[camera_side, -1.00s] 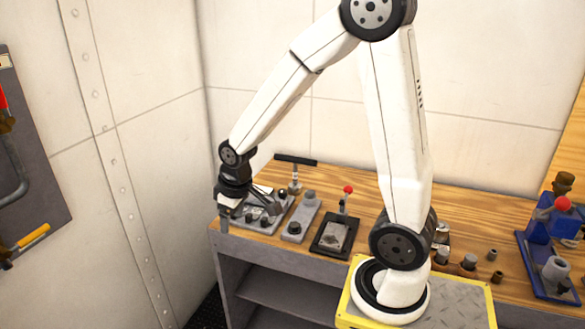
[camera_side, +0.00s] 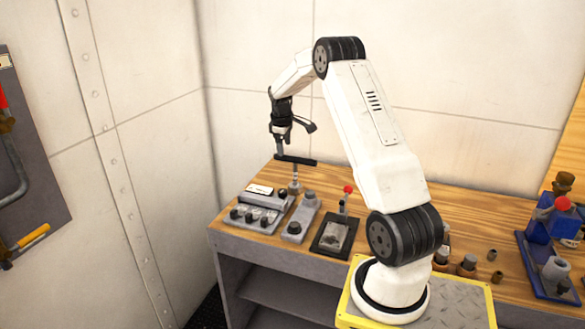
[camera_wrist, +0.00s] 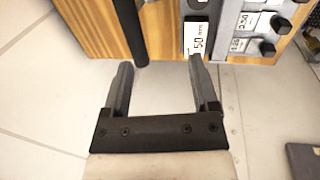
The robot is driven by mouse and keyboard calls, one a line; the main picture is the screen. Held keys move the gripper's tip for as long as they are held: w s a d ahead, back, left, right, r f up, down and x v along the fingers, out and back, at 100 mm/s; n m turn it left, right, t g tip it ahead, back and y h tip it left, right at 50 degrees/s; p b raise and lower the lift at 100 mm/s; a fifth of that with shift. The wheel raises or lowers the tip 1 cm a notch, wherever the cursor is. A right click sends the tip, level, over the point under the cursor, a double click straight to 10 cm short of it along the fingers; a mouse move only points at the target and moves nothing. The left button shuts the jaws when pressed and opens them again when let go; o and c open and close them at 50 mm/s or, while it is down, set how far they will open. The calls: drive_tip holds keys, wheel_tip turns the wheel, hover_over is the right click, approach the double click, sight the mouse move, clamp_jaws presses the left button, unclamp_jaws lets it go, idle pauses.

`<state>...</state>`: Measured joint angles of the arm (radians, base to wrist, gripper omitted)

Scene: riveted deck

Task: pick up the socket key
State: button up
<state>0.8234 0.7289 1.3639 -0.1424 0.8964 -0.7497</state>
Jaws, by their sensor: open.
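The socket key (camera_side: 305,162) is a black T-shaped bar on a grey shank, standing upright at the back left of the wooden bench. In the wrist view its dark bar (camera_wrist: 130,30) runs down from the top edge, and its near end lies close to the left fingertip. My gripper (camera_side: 279,152) is above the bar's left end in the side view. It also shows in the wrist view (camera_wrist: 160,66), its two fingers wide apart with nothing gripped. I cannot tell whether a finger touches the bar.
A grey panel with several black knobs and a white label (camera_side: 262,214) sits in front of the key. A grey block (camera_side: 300,218) and a dark plate with a red-knobbed lever (camera_side: 335,236) stand to its right. A blue fixture (camera_side: 545,250) is far right. The wall is behind.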

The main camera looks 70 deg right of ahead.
sight(295, 159)
drive_tip(key=shift+s+d+f, duration=0.3)
drive_tip(key=shift+d+f, duration=0.15)
drive_tip(key=shift+d, duration=0.2)
drive_tip(key=shift+s+d+f, duration=0.35)
drive_tip(key=shift+d+f, duration=0.1)
drive_tip(key=shift+d, duration=0.25)
drive_tip(key=shift+s+d+f, duration=0.3)
drive_tip(key=shift+d+f, duration=0.15)
drive_tip(key=shift+d, duration=0.2)
drive_tip(key=shift+f, duration=0.1)
drive_tip(key=shift+d+f, duration=0.25)
drive_tip(key=shift+f, duration=1)
drive_tip(key=shift+d+f, duration=0.25)
drive_tip(key=shift+f, duration=0.95)
clamp_jaws()
